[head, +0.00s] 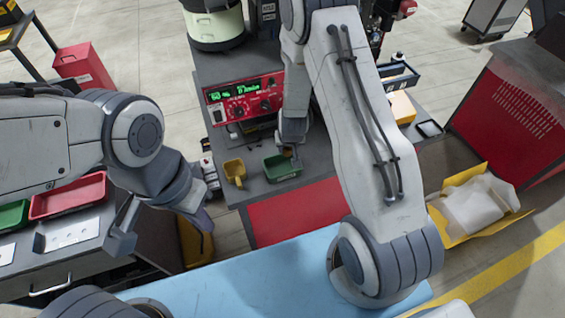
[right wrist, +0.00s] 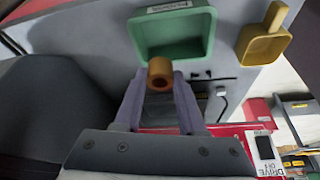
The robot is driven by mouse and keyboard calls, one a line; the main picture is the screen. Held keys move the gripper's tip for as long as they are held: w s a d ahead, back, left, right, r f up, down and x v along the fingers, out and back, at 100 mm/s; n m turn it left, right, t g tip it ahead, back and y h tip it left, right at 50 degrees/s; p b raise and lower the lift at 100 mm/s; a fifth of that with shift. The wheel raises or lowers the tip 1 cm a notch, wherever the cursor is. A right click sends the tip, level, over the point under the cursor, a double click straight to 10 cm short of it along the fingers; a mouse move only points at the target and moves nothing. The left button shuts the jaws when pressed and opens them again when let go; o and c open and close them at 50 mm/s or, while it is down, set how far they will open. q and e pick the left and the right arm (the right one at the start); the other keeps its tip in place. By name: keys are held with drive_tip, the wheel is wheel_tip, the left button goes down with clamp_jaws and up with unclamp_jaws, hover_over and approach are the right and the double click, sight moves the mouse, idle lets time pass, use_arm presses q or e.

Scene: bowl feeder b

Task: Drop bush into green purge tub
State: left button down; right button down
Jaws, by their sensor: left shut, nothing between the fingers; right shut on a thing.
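The bush (right wrist: 160,73) is a small orange-brown ring held between the fingertips of my right gripper (right wrist: 160,85). In the head view my right gripper (head: 290,150) points down at the green purge tub (head: 282,172). In the right wrist view the green tub (right wrist: 140,40) lies just beyond the bush, which overlaps its near rim. I cannot tell the height of the bush above the tub. My left gripper (head: 203,217) is shut and empty, low at the left, away from the tub.
A yellow scoop (head: 235,171) stands left of the tub, also seen in the right wrist view (right wrist: 265,48). A red control unit (head: 243,98) with a green display stands behind. Red (head: 70,196) and green (head: 12,217) trays are at the left.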

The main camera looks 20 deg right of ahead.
drive_tip(key=shift+s+f+b, duration=0.1)
drive_tip(key=shift+f+b, duration=2.4)
drive_tip(key=shift+f, duration=0.5)
drive_tip(key=shift+r, duration=0.1)
drive_tip(key=shift+c, duration=2)
unclamp_jaws()
drive_tip(key=shift+r, duration=0.1)
drive_tip(key=shift+s+r, duration=0.15)
drive_tip(key=shift+r, duration=0.1)
drive_tip(key=v, duration=0.9)
drive_tip(key=shift+s+r+p, duration=0.2)
drive_tip(key=shift+r+p, duration=0.05)
drive_tip(key=shift+p, duration=0.15)
